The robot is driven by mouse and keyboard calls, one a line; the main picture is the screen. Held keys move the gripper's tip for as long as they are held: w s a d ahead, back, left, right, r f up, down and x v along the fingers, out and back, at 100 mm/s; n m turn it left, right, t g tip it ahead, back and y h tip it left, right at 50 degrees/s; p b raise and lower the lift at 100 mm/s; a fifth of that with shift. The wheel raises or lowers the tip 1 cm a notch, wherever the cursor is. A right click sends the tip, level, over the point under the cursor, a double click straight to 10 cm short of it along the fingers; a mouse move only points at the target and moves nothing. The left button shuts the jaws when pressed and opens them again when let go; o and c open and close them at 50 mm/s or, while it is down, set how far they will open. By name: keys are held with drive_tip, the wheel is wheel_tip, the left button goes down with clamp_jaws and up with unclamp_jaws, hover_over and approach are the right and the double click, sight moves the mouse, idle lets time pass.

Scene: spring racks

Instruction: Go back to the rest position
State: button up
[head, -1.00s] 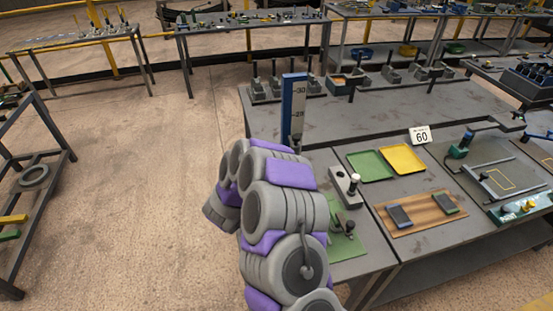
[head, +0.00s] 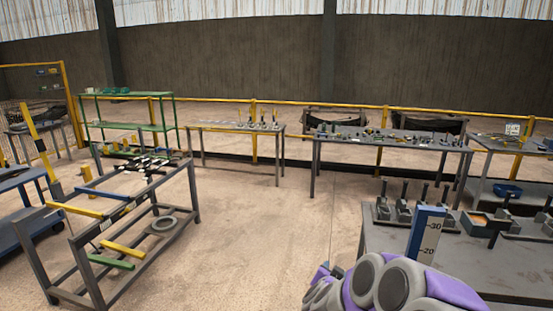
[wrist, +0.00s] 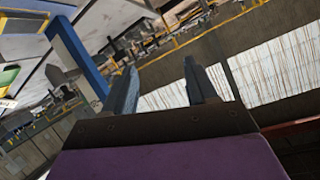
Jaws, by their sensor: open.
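My gripper (wrist: 160,90) shows in the wrist view with its two dark fingers apart and nothing between them. The wrist view is tilted, with tables, a yellow rail and the hall wall beyond the fingers. In the head view my grey and purple arm is folded at the bottom right, beside the near table (head: 490,262). The gripper itself cannot be made out in the head view.
A blue and white gauge post (head: 428,235) stands close to my arm at the table's edge. A metal rack (head: 125,225) with yellow and green bars stands at left. Long tables (head: 390,143) line the yellow rail (head: 290,103). The floor (head: 265,235) between is clear.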

drive_tip(key=s+a+r+n+g+y, duration=0.1)
drive_tip(key=s+a+r+n+y, duration=0.4)
drive_tip(key=a, duration=0.4)
drive_tip(key=s+a+n+g+y, duration=0.25)
drive_tip(key=s+a+g, duration=0.2)
drive_tip(key=s, duration=0.55)
drive_tip(key=s+d+g+h, duration=0.1)
drive_tip(key=s+d+g, duration=0.2)
drive_tip(key=s, duration=0.8)
drive_tip(key=s+d+r+g, duration=0.1)
drive_tip(key=s+d+g, duration=0.2)
drive_tip(key=s, duration=0.8)
drive_tip(key=s+d+g+h, duration=0.1)
drive_tip(key=s+d+g, duration=0.2)
drive_tip(key=s, duration=0.8)
drive_tip(key=shift+d+r+n+h, duration=0.25)
drive_tip(key=shift+d+n+h, duration=0.1)
drive_tip(key=shift+d, duration=0.15)
